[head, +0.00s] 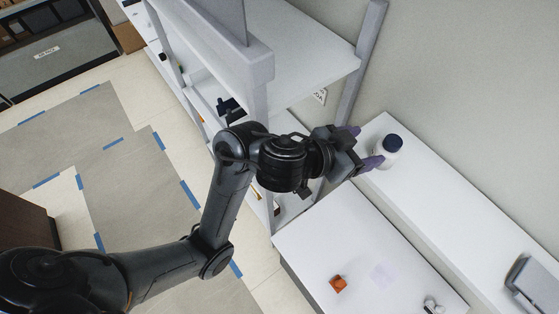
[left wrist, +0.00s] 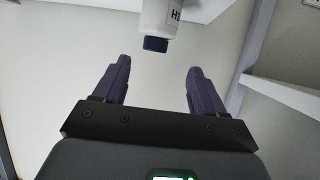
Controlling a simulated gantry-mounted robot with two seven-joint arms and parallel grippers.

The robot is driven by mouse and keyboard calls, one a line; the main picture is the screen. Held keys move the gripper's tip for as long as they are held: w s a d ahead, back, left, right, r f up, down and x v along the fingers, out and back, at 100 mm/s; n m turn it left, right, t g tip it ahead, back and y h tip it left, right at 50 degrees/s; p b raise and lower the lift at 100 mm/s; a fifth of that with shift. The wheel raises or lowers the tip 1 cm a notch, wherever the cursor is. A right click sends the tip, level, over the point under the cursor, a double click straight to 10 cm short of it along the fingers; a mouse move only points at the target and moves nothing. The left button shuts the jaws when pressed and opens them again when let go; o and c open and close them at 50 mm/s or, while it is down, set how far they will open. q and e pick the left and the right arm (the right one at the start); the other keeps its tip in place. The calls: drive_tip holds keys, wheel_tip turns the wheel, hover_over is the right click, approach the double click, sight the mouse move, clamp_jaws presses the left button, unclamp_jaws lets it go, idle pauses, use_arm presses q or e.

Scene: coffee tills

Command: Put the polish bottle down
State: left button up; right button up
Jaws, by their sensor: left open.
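The polish bottle (head: 386,152) is white with a dark blue cap and stands upright on the long white ledge (head: 455,215) along the wall. My left gripper (head: 366,147) is open beside it, its purple fingertips at the bottle's left side in the head view. In the left wrist view the bottle (left wrist: 160,20) shows at the top edge with its cap towards me, beyond the fingertips of my open left gripper (left wrist: 155,75). Nothing lies between the fingers there. The bottle's far end is cut off in that view. My right gripper is not in view.
A white table (head: 335,240) in front of the ledge holds an orange block (head: 338,283) and a small metallic item (head: 432,305). A grey device (head: 535,280) sits at the ledge's right end. A white shelf unit (head: 300,50) stands behind my left arm.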

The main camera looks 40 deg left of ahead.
use_arm(q)
drive_tip(key=s+a+f+n+g+y, duration=0.1)
drive_tip(key=s+a+f+g+y, duration=0.1)
drive_tip(key=s+a+f, duration=0.3)
drive_tip(key=s+a+f+n+g+y, duration=0.1)
drive_tip(key=s+a+f, duration=0.4)
drive_tip(key=s+f, duration=0.5)
drive_tip(key=s+a+f+n+g+y, duration=0.1)
drive_tip(key=s+a+f+g+y, duration=0.2)
drive_tip(key=s+a+f+g, duration=0.2)
drive_tip(key=s+f, duration=0.3)
drive_tip(key=f, duration=0.4)
drive_tip(key=shift+s+a, duration=0.2)
drive_tip(key=shift+a, duration=0.2)
